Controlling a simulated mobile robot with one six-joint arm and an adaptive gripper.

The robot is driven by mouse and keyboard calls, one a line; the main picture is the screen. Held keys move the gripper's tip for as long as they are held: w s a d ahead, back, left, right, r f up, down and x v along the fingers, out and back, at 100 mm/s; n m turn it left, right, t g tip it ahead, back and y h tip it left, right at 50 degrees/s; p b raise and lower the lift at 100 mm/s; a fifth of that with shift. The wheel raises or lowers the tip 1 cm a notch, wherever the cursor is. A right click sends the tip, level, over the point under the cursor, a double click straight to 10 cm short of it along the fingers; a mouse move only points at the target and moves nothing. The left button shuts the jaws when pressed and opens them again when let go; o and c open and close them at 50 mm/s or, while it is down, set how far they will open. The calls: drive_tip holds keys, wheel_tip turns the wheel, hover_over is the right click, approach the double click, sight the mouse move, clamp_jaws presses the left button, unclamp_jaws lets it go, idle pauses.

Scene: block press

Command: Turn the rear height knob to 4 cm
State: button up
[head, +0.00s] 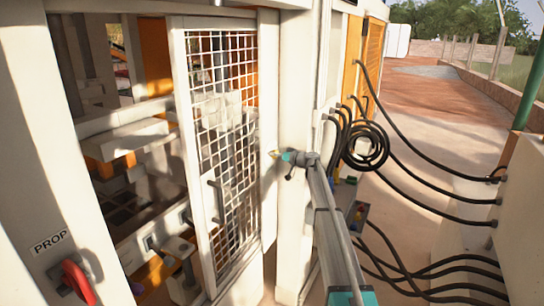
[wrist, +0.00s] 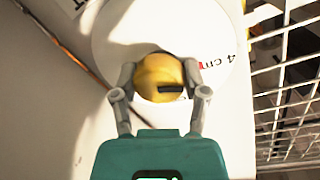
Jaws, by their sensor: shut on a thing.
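The rear height knob (wrist: 160,72) is yellow and round, with a short dark mark on its face towards the right. It sits on a white round dial plate (wrist: 112,40). A "4 cm" label (wrist: 228,62) is printed on the plate to the right of the knob, slightly above it, with a small red mark beside it. My gripper (head: 283,156) is at the machine's white post in the head view. In the wrist view its two fingers are closed on the knob from left and right. The knob is mostly hidden by my gripper in the head view.
A white mesh door (head: 222,110) with a handle is just left of my gripper. Black hoses (head: 368,148) loop to the right of my arm. A red PROP lever (head: 78,281) is at the lower left. Paved ground (head: 430,105) lies open behind the hoses.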

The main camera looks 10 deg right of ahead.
drive_tip(key=o, duration=1.1)
drive_tip(key=shift+d, duration=0.3)
drive_tip(key=shift+o, duration=0.2)
drive_tip(key=shift+a, duration=0.15)
drive_tip(key=shift+s+a+f, duration=0.15)
drive_tip(key=shift+s+f, duration=0.05)
drive_tip(key=shift+s, duration=0.1)
drive_tip(key=s+a+f+g+h, duration=0.2)
drive_tip(key=s+f, duration=0.2)
drive_tip(key=s, duration=0.6)
drive_tip(key=s+a+f+g+h, duration=0.1)
drive_tip(key=s+a+f+g, duration=0.25)
drive_tip(key=s, duration=0.75)
drive_tip(key=s+a+f+g+h, duration=0.15)
drive_tip(key=s+f, duration=0.25)
drive_tip(key=s, duration=0.6)
drive_tip(key=s+d+f+m+g+h, duration=0.2)
drive_tip(key=s+d+h, duration=0.1)
drive_tip(key=s, duration=1.2)
drive_tip(key=s+d+f+m+g+h, duration=0.2)
drive_tip(key=s+h, duration=0.3)
drive_tip(key=s, duration=1)
drive_tip(key=shift+s+d+f+m+h, duration=0.15)
drive_tip(key=shift+d+f+m+h, duration=0.25)
drive_tip(key=shift+d+f, duration=0.3)
